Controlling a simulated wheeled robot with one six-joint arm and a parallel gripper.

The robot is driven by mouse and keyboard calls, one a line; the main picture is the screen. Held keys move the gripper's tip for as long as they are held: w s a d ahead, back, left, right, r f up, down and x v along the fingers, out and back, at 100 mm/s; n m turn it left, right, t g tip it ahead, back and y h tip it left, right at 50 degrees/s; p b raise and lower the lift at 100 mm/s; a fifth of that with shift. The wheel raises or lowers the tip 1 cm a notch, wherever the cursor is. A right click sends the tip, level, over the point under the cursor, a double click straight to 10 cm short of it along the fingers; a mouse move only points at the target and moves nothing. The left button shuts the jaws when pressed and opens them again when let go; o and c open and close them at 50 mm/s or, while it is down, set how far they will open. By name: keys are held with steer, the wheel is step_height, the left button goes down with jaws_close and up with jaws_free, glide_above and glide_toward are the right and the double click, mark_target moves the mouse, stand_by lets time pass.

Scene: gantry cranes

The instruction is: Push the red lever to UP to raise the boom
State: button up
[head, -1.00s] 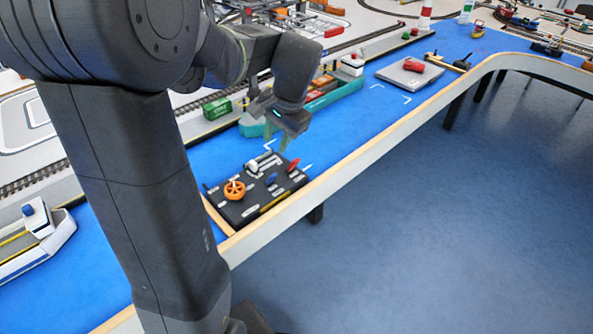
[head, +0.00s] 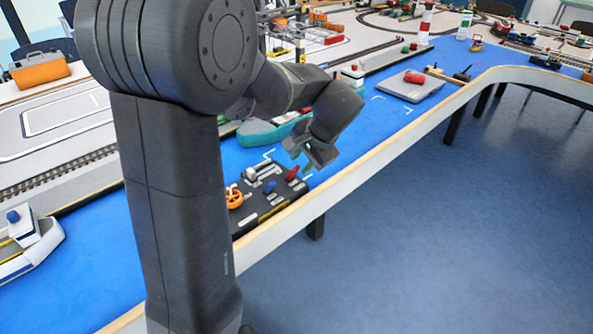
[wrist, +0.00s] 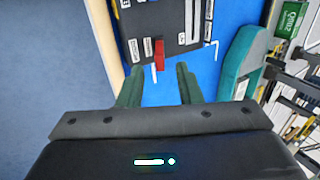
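The red lever (head: 292,173) stands at the far right end of a black control panel (head: 262,215) on the blue table. In the wrist view the red lever (wrist: 159,55) shows just beyond my fingertips, about midway between them. My gripper (head: 300,160) is open and empty, a little above the lever and apart from it. Its two green fingers (wrist: 157,82) are spread in the wrist view. The panel also carries a blue lever (head: 269,187), a white-grey handle (head: 250,174) and an orange wheel (head: 233,198), partly hidden behind my arm.
A teal ship (head: 268,131) lies beyond the panel, close to my gripper. A grey platform with a red item (head: 414,77) stands farther along. The wooden table edge (head: 345,167) runs close to the panel. Bare blue surface lies between panel and platform.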

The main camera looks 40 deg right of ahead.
mark_target(297, 167)
steer(key=shift+x, duration=2.2)
steer(key=shift+c, duration=0.2)
jaws_close()
